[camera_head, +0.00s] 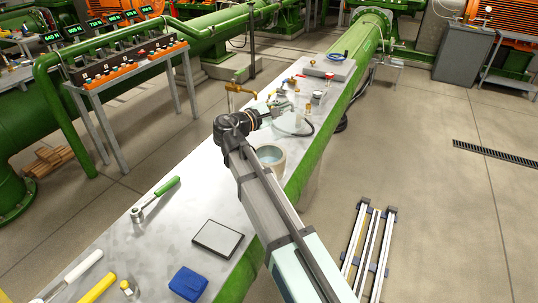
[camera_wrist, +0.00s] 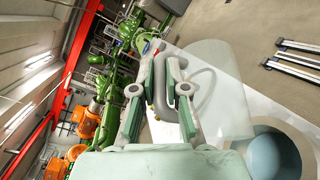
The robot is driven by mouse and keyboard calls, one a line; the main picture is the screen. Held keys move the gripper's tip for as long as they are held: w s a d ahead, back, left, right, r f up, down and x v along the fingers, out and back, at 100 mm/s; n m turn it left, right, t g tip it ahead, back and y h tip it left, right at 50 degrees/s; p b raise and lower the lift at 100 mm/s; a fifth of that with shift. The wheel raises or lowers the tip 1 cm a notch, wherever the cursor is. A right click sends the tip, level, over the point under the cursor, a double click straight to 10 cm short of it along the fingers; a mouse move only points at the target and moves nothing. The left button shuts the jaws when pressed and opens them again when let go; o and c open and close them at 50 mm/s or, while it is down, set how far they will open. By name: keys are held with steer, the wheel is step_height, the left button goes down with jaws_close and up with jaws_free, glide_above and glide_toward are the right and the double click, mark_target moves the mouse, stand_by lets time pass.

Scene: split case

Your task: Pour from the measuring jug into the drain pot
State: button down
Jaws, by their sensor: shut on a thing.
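The measuring jug is a clear, see-through vessel; in the wrist view its pale body (camera_wrist: 222,88) stands just beyond my fingers. My gripper (camera_wrist: 162,88) is shut on the jug's handle. In the head view my gripper (camera_head: 279,105) is over the bench, and the jug (camera_head: 290,122) is hard to make out there. The drain pot (camera_head: 279,166) is a round beige pot on the bench, partly hidden behind my arm. In the wrist view the drain pot (camera_wrist: 302,132) is at the lower right, beside the jug, with bluish contents. I cannot tell how much the jug holds.
The pale bench (camera_head: 165,222) has green sides. A green-handled tool (camera_head: 160,195), a dark-framed plate (camera_head: 218,239) and a blue block (camera_head: 188,283) lie nearer. A brass tap (camera_head: 240,90) and small fittings with a dark hose stand farther along. Rails (camera_head: 370,245) lie on the floor right.

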steer(key=shift+s+a+r+n+t+h+b, duration=0.1)
steer(key=shift+s+a+n+t+h+b, duration=0.2)
steer(key=shift+a+t+h+b, duration=0.35)
steer(key=shift+s+a+n+t+h+b, duration=0.25)
steer(key=shift+s+a+t+b, duration=0.2)
steer(key=shift+a+b, duration=0.35)
stand_by(2.5)
steer(key=shift+s+a+f+n+t+h+b, duration=0.1)
steer(key=shift+s+a+n+t+h+b, duration=0.25)
steer(key=shift+a+t+b, duration=0.45)
steer(key=shift+s+a+f+n+t+h+b, duration=0.1)
steer(key=shift+s+a+n+t+h+b, duration=0.25)
steer(key=shift+b, duration=0.7)
stand_by(2.1)
